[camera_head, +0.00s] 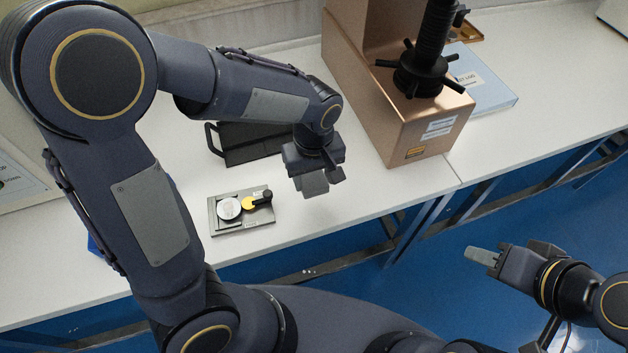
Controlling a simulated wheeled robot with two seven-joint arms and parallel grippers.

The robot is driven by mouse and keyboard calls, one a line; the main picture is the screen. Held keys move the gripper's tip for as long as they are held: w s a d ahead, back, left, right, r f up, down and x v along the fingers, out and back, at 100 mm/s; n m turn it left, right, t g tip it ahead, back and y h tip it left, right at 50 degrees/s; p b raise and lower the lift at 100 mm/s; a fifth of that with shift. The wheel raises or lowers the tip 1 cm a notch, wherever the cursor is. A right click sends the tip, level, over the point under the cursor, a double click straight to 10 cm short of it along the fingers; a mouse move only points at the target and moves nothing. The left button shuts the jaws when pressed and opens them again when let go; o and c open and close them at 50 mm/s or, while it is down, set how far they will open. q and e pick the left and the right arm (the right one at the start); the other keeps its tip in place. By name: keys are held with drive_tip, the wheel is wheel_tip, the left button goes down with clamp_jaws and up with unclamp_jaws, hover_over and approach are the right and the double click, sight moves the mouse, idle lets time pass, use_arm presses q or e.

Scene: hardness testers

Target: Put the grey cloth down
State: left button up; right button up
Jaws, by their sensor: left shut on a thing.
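My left gripper (318,175) hangs above the white worktop, between the small grey tray and the copper-coloured tester. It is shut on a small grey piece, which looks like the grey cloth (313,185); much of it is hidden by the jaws. The cloth appears to be held above the table, near its front edge. My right gripper (492,256) is off to the right over the blue floor, away from the table. It shows side on, so I cannot tell how far apart its fingers are.
A grey tray (227,228) with a silver disc (229,208) and a yellow piece (249,204) lies on the worktop (350,200). A black case (250,148) lies behind it. The copper-coloured tester (400,125) stands right of my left gripper. A blue-white binder (487,88) lies beyond.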

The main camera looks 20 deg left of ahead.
sight(314, 183)
use_arm(q)
drive_tip(key=shift+w+a+f, duration=0.2)
drive_tip(key=shift+w+f, duration=0.65)
drive_tip(key=shift+f, duration=0.25)
drive_tip(key=shift+w+f, duration=0.15)
drive_tip(key=shift+f, duration=0.75)
drive_tip(key=shift+w+f, duration=0.1)
drive_tip(key=shift+f, duration=0.8)
drive_tip(key=shift+f+b, duration=0.2)
drive_tip(key=shift+b, duration=0.15)
drive_tip(key=o, duration=1)
drive_tip(key=shift+r, duration=0.15)
